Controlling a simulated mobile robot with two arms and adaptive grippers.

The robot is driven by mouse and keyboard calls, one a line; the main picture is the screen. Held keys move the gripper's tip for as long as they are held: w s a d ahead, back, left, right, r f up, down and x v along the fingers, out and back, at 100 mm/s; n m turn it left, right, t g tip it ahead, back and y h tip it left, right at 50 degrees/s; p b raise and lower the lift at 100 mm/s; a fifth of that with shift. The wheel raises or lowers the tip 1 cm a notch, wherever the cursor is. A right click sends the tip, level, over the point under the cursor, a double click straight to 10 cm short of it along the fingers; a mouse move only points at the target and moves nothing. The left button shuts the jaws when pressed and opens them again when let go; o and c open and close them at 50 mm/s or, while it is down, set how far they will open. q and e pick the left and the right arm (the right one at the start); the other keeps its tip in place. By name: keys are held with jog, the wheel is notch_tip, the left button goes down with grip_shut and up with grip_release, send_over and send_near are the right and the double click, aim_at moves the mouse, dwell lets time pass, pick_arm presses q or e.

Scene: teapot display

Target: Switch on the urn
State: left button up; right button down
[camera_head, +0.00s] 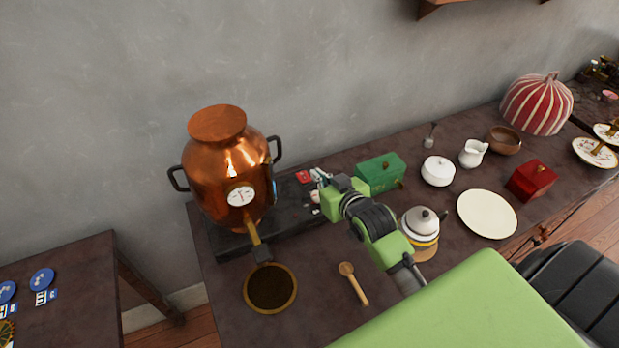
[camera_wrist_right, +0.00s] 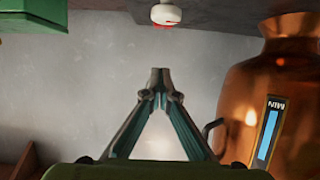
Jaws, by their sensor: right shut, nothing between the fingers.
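The copper urn (camera_head: 222,165), with a round dial and two dark handles, stands upright on a black base (camera_head: 235,240) against the wall. A red piece (camera_head: 303,177) and a small pale knob (camera_head: 315,197) sit at the base's right end. My right gripper (camera_head: 318,176) is shut and empty beside the red piece; contact cannot be told. In the right wrist view the shut fingertips (camera_wrist_right: 159,72) point toward the grey wall. A white knob with red marks (camera_wrist_right: 166,13) is apart from them at the top, and the urn (camera_wrist_right: 285,95) with its blue gauge is at the right.
A green box (camera_head: 381,172) stands just right of my right gripper, with a kettle (camera_head: 421,222) in front. A wooden spoon (camera_head: 355,285) and a round dark-centred tray (camera_head: 270,288) lie near the front. A plate (camera_head: 487,213) and a red box (camera_head: 531,180) are farther right.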

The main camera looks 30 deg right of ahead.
send_over(307, 180)
jog(key=f, duration=0.1)
jog(key=s+f, duration=0.1)
jog(key=shift+f, duration=0.3)
jog(key=f, duration=0.2)
jog(key=shift+s+a+f+p, duration=0.1)
jog(key=shift+s+f+p, duration=0.15)
jog(key=shift+f+p, duration=0.1)
pick_arm(q)
jog(key=shift+w+r, duration=0.1)
jog(key=shift+r, duration=0.4)
pick_arm(e)
jog(key=shift+s+f, duration=0.15)
jog(key=shift+f, duration=0.5)
jog(key=shift+s+f+t+b, duration=0.2)
jog(key=shift+f+t+b, duration=0.2)
jog(key=shift+f+b, duration=0.6)
jog(key=shift+r, duration=0.5)
pick_arm(q)
notch_tip(307, 180, down, 2)
jog(key=shift+w+f, duration=0.1)
pick_arm(e)
jog(key=shift+r, duration=0.1)
pick_arm(q)
jog(key=shift+r+p, duration=0.9)
jog(key=shift+r, duration=0.05)
pick_arm(e)
jog(key=shift+r, duration=0.75)
